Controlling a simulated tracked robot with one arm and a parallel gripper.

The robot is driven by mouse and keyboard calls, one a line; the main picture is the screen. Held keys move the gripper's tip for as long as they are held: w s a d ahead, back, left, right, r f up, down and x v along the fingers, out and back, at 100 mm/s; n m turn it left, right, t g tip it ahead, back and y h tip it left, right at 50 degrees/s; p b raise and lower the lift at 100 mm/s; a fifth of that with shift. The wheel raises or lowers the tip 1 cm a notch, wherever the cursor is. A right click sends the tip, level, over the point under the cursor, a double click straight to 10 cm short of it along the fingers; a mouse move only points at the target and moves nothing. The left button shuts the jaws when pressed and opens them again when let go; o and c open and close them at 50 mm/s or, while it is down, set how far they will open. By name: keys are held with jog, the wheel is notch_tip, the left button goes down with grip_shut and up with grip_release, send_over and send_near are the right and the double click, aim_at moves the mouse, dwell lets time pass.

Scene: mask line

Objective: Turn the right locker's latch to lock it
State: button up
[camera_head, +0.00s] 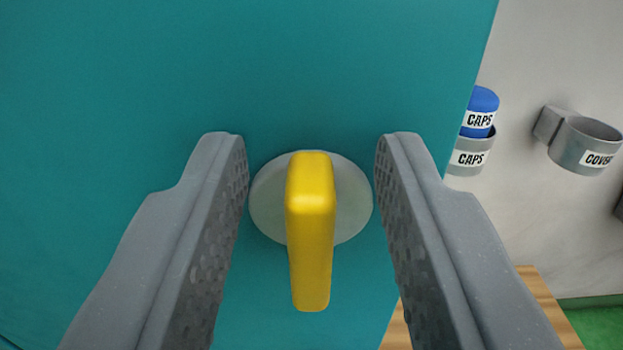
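A yellow latch handle (310,230) stands on a round pale grey disc (268,200) on the teal locker door (330,70). The handle points straight down in the picture, upright and not tilted sideways. My gripper (311,145) is open, with one grey finger on each side of the latch. There is a visible gap between the handle and both fingers. The fingers hide parts of the door to the left and right.
A wooden surface (540,290) and green floor (600,325) show at lower right.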

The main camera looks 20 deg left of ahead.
grip_shut()
jog(key=shift+f+m, duration=0.1)
jog(key=shift+m, duration=0.2)
jog(key=m, duration=0.1)
jog(key=m+p, duration=0.1)
jog(key=shift+w+d+m, duration=0.1)
jog(key=shift+d+m, duration=0.2)
jog(key=shift+m, duration=0.1)
jog(key=m+p, duration=0.1)
jog(key=m, duration=0.2)
jog(key=shift+w+d+f+m+p, duration=0.2)
jog(key=shift+d+m+p, duration=0.1)
jog(key=shift+d+p, duration=0.1)
jog(key=m+p, duration=0.2)
jog(key=m, duration=0.1)
jog(key=f+m+p, duration=0.1)
jog(key=m+p, duration=0.1)
jog(key=m, duration=0.2)
jog(key=d+f+m+p, duration=0.1)
jog(key=m, duration=0.2)
jog(key=shift+w+f+m+p, duration=0.1)
jog(key=shift+m+p, duration=0.3)
